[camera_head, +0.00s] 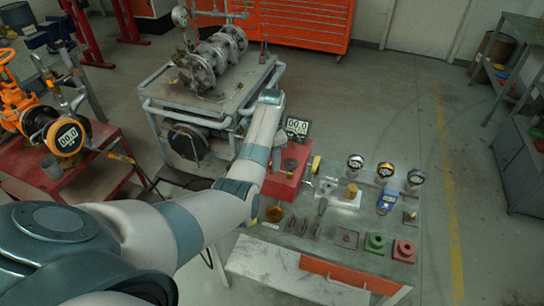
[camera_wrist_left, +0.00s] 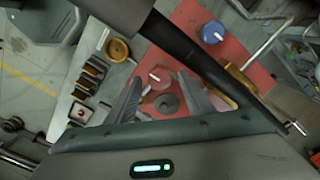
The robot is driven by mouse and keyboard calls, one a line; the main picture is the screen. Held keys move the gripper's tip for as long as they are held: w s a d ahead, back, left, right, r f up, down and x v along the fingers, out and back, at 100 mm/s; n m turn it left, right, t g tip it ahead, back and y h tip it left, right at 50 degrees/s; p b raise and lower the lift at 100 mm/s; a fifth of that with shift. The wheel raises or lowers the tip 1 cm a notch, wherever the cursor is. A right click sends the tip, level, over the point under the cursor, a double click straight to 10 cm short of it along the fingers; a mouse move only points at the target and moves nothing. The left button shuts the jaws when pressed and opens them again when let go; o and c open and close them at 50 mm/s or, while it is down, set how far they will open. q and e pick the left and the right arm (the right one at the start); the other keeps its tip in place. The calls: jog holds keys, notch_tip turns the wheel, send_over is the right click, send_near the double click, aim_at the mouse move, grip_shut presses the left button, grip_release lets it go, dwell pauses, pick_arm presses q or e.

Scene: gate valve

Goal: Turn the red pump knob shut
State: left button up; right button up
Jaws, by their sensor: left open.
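A round red knob with a pale mark (camera_wrist_left: 160,77) sits on a red panel (camera_wrist_left: 188,22) in the left wrist view. It lies between and beyond the tips of my left gripper (camera_wrist_left: 159,79). The gripper is open, with one finger on each side, and I see no contact. A dark grey disc (camera_wrist_left: 167,104) lies closer to the palm. In the head view, the red pump box (camera_head: 282,183) stands at the bench's left end, below a display (camera_head: 297,127). My left arm covers part of that area, and I cannot make out the fingers or the knob there.
A blue knob (camera_wrist_left: 213,33) and a brass-coloured round part (camera_wrist_left: 118,49) are near the panel. The bench holds several gauges (camera_head: 385,170), a green block (camera_head: 376,242) and a red block (camera_head: 403,250). A pump cart (camera_head: 205,95) stands behind. Open floor is to the right.

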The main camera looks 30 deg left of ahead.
pick_arm(q)
jog(key=shift+r, duration=0.15)
jog(key=shift+r+b, duration=0.35)
jog(key=shift+r, duration=0.3)
notch_tip(320, 180, up, 5)
jog(key=shift+f+b, duration=0.1)
jog(key=shift+b, duration=0.4)
notch_tip(320, 180, up, 11)
jog(key=p, duration=0.1)
jog(key=shift+p, duration=0.3)
jog(key=shift+s, duration=0.1)
